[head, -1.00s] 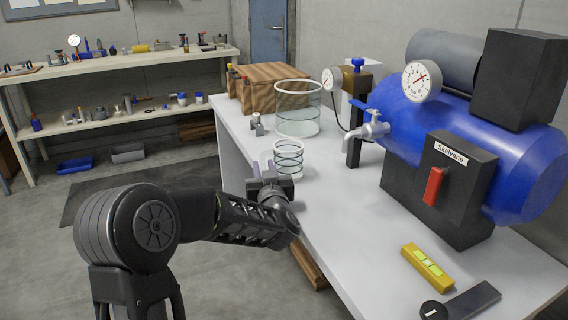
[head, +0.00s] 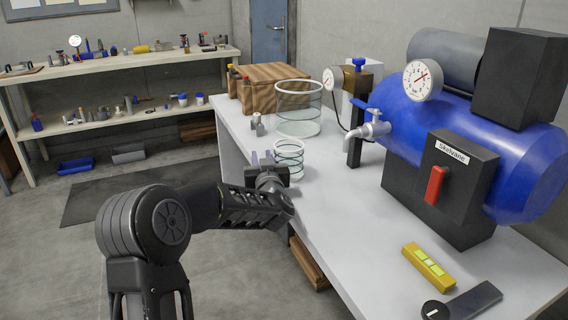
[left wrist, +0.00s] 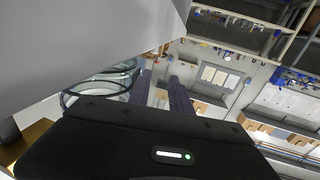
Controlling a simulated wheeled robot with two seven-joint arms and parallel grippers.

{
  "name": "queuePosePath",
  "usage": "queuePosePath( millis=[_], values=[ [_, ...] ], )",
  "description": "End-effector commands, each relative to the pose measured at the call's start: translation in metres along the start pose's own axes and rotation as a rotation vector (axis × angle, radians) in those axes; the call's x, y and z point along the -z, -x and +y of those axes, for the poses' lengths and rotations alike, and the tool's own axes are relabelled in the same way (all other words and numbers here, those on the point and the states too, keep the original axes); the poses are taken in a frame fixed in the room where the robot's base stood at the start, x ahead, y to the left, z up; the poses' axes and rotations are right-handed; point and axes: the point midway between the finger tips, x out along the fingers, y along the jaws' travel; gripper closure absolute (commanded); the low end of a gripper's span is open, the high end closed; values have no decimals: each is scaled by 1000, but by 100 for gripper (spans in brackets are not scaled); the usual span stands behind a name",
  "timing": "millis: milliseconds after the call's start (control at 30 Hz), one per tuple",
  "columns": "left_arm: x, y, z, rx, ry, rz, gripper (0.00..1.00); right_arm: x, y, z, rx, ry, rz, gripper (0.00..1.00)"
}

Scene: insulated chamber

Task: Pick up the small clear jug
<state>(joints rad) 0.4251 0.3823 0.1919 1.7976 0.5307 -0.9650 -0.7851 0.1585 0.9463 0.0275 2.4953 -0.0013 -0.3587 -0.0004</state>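The small clear jug (head: 290,161) stands upright on the white bench, a glass cylinder with dark rings. My left gripper (head: 262,157) is just left of the jug, near the bench's left edge. Its two purple-grey fingers are apart with nothing seen between them. In the left wrist view the fingers (left wrist: 160,92) also show a gap, and clear ringed glass (left wrist: 104,86) lies left of them, outside the gap. Whether a finger touches the jug cannot be told. My right gripper is in no view.
A larger clear jar (head: 298,112) stands behind the small jug on the bench (head: 340,215). A small metal fitting (head: 257,125) is to the jar's left. The blue tank (head: 460,135) with its tap (head: 366,134) fills the right. A yellow level (head: 428,266) lies in front.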

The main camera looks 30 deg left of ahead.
Motion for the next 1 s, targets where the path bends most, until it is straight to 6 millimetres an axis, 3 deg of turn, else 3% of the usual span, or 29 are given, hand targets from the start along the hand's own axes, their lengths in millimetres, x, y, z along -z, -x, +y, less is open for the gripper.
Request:
queuePosePath(
  millis=[433, 733, 1000],
  values=[
    [0, 0, 0, 0, 0, 0, 75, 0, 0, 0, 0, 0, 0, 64],
    [0, 0, 0, 0, 0, 0, 100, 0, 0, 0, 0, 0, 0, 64],
    [0, 0, 0, 0, 0, 0, 100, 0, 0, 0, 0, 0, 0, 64]
  ],
)
